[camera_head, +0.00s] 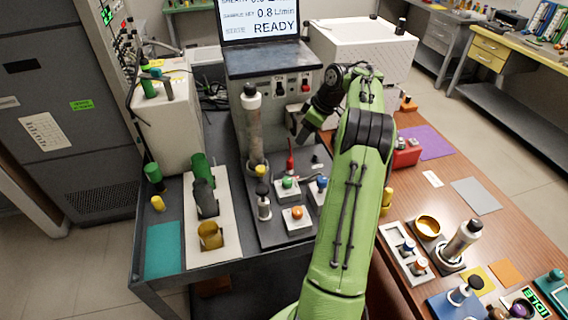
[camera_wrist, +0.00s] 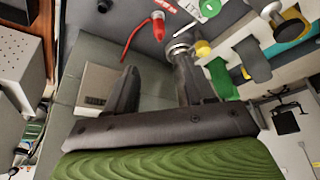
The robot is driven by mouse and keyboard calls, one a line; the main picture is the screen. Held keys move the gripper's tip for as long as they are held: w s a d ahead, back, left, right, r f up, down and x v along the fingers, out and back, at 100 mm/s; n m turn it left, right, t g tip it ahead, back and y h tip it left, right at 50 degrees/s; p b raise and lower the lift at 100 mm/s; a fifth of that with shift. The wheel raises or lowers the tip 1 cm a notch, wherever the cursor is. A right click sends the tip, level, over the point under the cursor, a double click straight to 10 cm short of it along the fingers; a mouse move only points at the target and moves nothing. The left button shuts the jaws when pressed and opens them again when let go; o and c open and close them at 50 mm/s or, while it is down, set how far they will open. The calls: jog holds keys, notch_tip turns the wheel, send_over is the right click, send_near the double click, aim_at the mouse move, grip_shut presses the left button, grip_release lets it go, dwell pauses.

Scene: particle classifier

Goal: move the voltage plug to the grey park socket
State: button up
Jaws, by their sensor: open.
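A red plug (camera_head: 290,162) with a red cable stands on the dark bench panel, below the instrument's front. I take it as the voltage plug. In the wrist view the red plug (camera_wrist: 158,25) is at the top, beyond my fingertips and apart from them. A small dark socket-like piece (camera_head: 316,158) is right of it in the head view; I cannot tell if it is the grey park socket. My gripper (camera_head: 299,127) is in front of the instrument, above the plug. In the wrist view my gripper (camera_wrist: 155,65) is open, with nothing held between the fingers.
A tall metal cylinder (camera_head: 253,125) stands just left of the plug, close to my right finger in the wrist view. Green (camera_head: 287,183), blue (camera_head: 322,182) and orange (camera_head: 297,213) knobs stand in front. The instrument (camera_head: 275,90) with its screen is behind.

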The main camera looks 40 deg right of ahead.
aim_at(290, 159)
jog(key=b+x, duration=0.2)
jog(key=x, duration=0.8)
jog(key=shift+a+b, duration=0.15)
jog(key=shift+b, duration=0.25)
jog(key=x, duration=0.3)
jog(key=b+x, duration=0.1)
jog(key=x, duration=0.1)
jog(key=shift+d, duration=0.2)
jog(key=shift+s+r, duration=0.1)
jog(key=shift+r, duration=0.05)
grip_shut()
